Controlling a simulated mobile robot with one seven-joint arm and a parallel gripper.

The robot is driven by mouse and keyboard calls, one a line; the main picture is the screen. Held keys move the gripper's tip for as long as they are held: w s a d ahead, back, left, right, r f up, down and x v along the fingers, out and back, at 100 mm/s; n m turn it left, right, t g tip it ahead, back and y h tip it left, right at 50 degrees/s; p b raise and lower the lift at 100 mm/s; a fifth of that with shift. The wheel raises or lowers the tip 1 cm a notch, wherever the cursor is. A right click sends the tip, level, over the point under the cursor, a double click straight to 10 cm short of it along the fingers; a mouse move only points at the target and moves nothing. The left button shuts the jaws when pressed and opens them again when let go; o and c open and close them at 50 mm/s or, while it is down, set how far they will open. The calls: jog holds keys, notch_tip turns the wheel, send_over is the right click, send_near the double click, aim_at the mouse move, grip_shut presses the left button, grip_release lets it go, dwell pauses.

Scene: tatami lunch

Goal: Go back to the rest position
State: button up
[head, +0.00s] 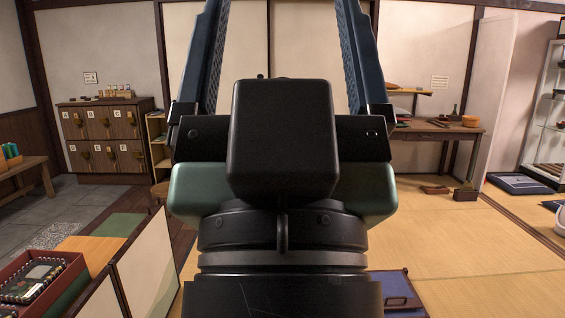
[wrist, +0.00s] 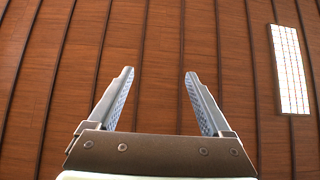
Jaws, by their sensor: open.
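My gripper (head: 280,60) is raised in front of the head camera and fills the middle of that view. Its two blue-grey fingers stand wide apart and point upward, with nothing between them. In the wrist view my gripper (wrist: 157,90) is also open and empty, in front of a brown wooden-slat ceiling (wrist: 160,40). The gripper touches nothing that shows. My wrist and gripper body hide the centre of the room in the head view.
A wooden locker cabinet (head: 108,135) stands at the back left. A wooden desk (head: 435,130) stands at the back right, by a white shelf (head: 545,110). A red box (head: 75,268) and a folding screen (head: 147,262) are at the lower left. Tatami floor (head: 450,235) is open at the right.

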notch_tip(320, 180, up, 21)
jog(key=p, duration=1.8)
jog(key=shift+o, duration=1.3)
jog(key=shift+r+p, duration=0.15)
jog(key=shift+p, duration=0.3)
jog(key=shift+f, duration=0.2)
